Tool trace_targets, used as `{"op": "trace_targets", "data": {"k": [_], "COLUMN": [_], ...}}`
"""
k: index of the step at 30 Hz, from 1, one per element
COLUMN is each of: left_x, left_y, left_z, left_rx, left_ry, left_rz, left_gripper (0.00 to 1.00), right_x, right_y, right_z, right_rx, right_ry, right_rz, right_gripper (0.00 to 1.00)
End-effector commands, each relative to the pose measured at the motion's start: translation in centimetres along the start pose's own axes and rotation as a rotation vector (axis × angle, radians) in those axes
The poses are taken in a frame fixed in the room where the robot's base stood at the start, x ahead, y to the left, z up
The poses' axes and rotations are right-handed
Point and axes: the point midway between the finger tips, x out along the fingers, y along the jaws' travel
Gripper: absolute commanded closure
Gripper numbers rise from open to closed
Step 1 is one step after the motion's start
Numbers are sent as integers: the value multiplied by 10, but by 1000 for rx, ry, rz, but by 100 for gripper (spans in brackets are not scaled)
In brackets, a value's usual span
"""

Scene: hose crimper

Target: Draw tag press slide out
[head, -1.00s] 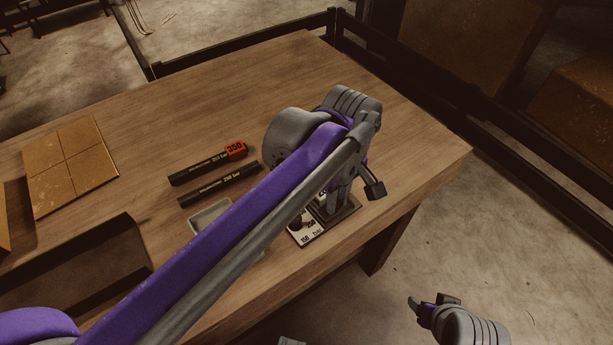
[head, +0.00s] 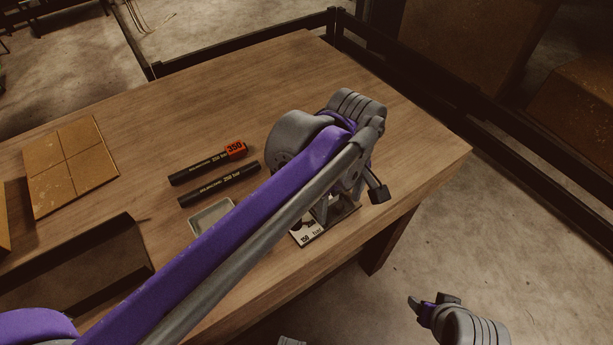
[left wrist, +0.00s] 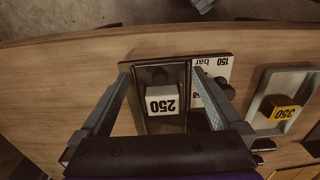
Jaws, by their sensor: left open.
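The press stands near the table's right front corner, mostly hidden behind my left arm in the head view. Its pale scale plate (head: 308,235) and a black-knobbed lever (head: 378,194) show there. In the left wrist view a white tag block marked 250 (left wrist: 163,99) sits in the press's dark framed slide (left wrist: 163,123). The scale plate, with "150 bar", is beside it. My left gripper (left wrist: 162,75) is open, its fingers on either side of the block with gaps visible.
A grey tray (head: 211,217) holds a yellow 350 tag (left wrist: 285,113), seen in the left wrist view. Two black hoses (head: 208,162) (head: 220,184) lie behind the tray, the farther with an orange 350 tag. A tan tiled board (head: 70,167) lies at left. The table's back is clear.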

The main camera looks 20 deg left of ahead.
Motion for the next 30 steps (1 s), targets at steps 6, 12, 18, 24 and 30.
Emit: {"op": "trace_targets", "data": {"k": [6,12,18,24,30], "left_x": [0,0,-9,-24,-38], "left_y": [0,0,0,0,0], "left_z": [0,0,0,0,0], "left_rx": [0,0,0,0,0], "left_ry": [0,0,0,1,0], "left_rz": [0,0,0,1,1], "left_gripper": [0,0,0,0,0], "right_x": [0,0,-6,-17,-27], "right_y": [0,0,0,0,0], "right_z": [0,0,-5,-13,-21], "right_rx": [0,0,0,0,0], "right_ry": [0,0,3,9,14], "right_rz": [0,0,0,0,0], "right_gripper": [36,36,36,36,36]}}
